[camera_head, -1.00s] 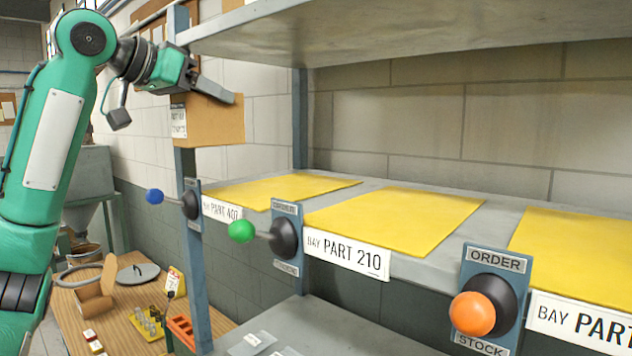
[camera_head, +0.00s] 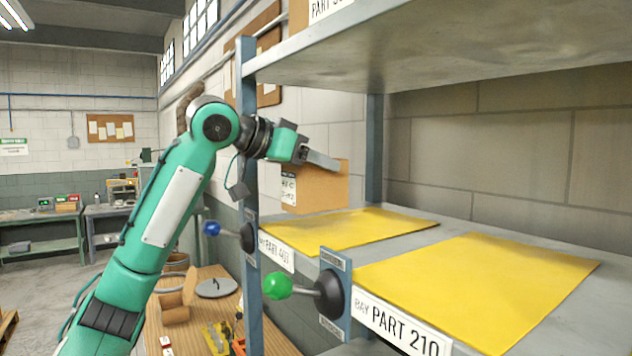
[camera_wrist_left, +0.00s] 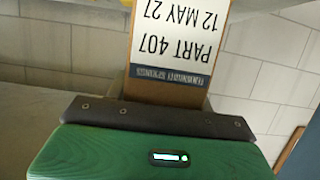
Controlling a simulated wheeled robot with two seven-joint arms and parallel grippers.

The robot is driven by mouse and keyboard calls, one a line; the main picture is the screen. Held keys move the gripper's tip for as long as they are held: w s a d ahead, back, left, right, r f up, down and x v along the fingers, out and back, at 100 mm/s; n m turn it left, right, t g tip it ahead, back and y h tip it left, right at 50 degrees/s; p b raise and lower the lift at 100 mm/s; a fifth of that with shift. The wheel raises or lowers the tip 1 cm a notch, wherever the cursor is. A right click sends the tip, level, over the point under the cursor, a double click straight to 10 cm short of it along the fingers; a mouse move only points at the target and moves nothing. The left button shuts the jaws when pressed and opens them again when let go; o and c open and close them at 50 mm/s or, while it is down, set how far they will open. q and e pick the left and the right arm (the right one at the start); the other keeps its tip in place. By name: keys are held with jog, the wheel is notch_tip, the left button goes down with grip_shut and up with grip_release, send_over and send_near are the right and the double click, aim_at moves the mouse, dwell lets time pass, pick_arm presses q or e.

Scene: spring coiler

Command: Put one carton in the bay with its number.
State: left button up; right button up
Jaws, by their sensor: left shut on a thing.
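My left gripper (camera_head: 322,160) is shut on a brown carton (camera_head: 325,188) and holds it from above, at the left yellow mat (camera_head: 340,232). The carton looks upright, its base close to the mat's back left part; whether it touches cannot be told. In the left wrist view the carton's white label (camera_wrist_left: 180,35) reads PART 407, 12 MAY 27, upside down. The left bay's plate (camera_head: 276,251) seems to read PART 407. The bay to its right has a plate (camera_head: 400,325) reading PART 210 and an empty yellow mat (camera_head: 480,285). My right gripper is not in view.
A blue rack post (camera_head: 250,180) stands left of the carton, and an upper shelf (camera_head: 440,50) hangs above. Blue (camera_head: 212,229) and green (camera_head: 278,286) ball-ended levers stick out in front. A wooden table (camera_head: 190,332) with small items is below left.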

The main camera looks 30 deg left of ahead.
aim_at(313, 183)
pick_arm(q)
jog(key=shift+d+f, duration=0.1)
jog(key=shift+f, duration=0.2)
jog(key=shift+s+f+p, duration=0.15)
jog(key=shift+f+p, duration=0.2)
jog(key=shift+f, duration=1.25)
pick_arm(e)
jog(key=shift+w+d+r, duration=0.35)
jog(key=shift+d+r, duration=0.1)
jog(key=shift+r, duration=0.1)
pick_arm(q)
jog(key=shift+f, duration=0.1)
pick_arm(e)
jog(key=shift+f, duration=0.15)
pick_arm(q)
jog(key=o, duration=1.5)
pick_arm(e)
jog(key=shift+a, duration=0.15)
pick_arm(q)
jog(key=shift+s, duration=0.1)
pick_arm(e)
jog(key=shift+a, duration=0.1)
